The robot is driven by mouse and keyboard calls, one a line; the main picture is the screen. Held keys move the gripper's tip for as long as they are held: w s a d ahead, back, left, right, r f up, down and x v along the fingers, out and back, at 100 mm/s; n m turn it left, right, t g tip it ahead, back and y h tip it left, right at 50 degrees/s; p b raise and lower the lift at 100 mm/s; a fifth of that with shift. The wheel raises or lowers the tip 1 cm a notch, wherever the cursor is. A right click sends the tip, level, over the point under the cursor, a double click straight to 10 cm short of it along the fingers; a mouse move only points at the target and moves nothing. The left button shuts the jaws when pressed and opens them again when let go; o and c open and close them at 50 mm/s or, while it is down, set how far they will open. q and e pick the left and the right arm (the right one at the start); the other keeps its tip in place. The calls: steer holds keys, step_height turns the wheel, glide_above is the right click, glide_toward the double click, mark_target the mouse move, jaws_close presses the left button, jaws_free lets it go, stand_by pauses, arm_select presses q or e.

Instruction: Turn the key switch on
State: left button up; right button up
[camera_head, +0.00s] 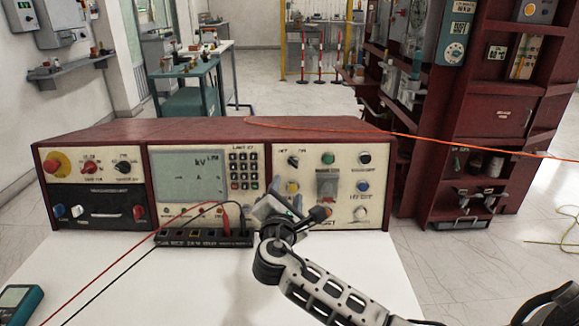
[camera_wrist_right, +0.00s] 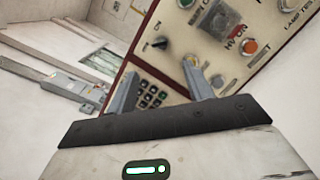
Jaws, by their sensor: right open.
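The instrument console (camera_head: 215,136) stands on the white table. A small black rotary switch (camera_head: 293,161), which appears to be the key switch, sits at the upper left of its right panel. The switch also shows in the right wrist view (camera_wrist_right: 161,45), with small labels by it. My right gripper (camera_head: 272,203) is in front of the console, below the switch. In the wrist view the right gripper (camera_wrist_right: 163,70) is open and empty, its fingertips short of the switch and apart from it. My left gripper is not in view.
A yellow button (camera_head: 292,187) and a grey switch block (camera_head: 327,186) are close to the gripper. A black terminal strip (camera_head: 205,239) with red and black leads stands in front of the console. A meter (camera_head: 18,302) lies at the table's left. The white tabletop (camera_head: 200,285) is mostly clear.

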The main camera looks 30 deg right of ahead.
mark_target(293, 163)
steer(key=x, duration=1)
steer(key=shift+w+d, duration=0.25)
steer(key=shift+w, duration=0.05)
steer(key=c, duration=1)
